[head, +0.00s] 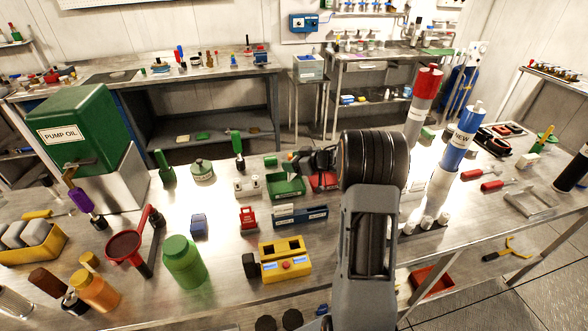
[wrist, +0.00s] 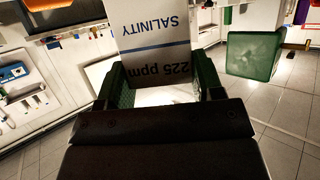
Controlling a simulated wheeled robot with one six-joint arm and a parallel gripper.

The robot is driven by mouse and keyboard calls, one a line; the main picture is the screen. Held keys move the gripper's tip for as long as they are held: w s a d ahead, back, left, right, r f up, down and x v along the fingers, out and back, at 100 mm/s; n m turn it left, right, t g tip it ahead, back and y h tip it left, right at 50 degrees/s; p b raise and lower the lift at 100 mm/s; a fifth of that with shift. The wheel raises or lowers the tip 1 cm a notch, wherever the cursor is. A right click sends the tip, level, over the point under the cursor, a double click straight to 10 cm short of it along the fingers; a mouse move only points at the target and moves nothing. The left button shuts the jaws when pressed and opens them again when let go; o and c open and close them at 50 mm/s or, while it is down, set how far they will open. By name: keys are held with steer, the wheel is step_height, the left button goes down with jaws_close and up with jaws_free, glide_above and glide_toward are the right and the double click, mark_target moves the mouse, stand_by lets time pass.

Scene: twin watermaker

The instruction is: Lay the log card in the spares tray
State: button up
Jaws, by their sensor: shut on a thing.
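The log card (wrist: 155,45) is white with a blue line and the words SALINITY and 225 ppm, upside down in the wrist view. It stands between the two green-sided fingers of my gripper (wrist: 163,80), which is shut on it. In the head view my gripper (head: 312,161) is a dark shape above the middle of the bench, left of my wrist, and I cannot make out the card there. A small open green tray (head: 286,186) lies just below and left of it. No label is readable, so I cannot tell whether this is the spares tray.
A grey-blue labelled holder (head: 300,216), a red block (head: 248,219) and a yellow box (head: 284,260) stand in front of the green tray. Red-white and blue-white cylinders (head: 460,138) rise at right. A green pump oil tank (head: 75,130) stands at left.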

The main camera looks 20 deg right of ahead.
mark_target(293, 177)
steer(key=shift+w+d+f, duration=0.15)
steer(key=shift+f, duration=1.65)
steer(key=shift+f, duration=0.1)
steer(key=o, duration=0.9)
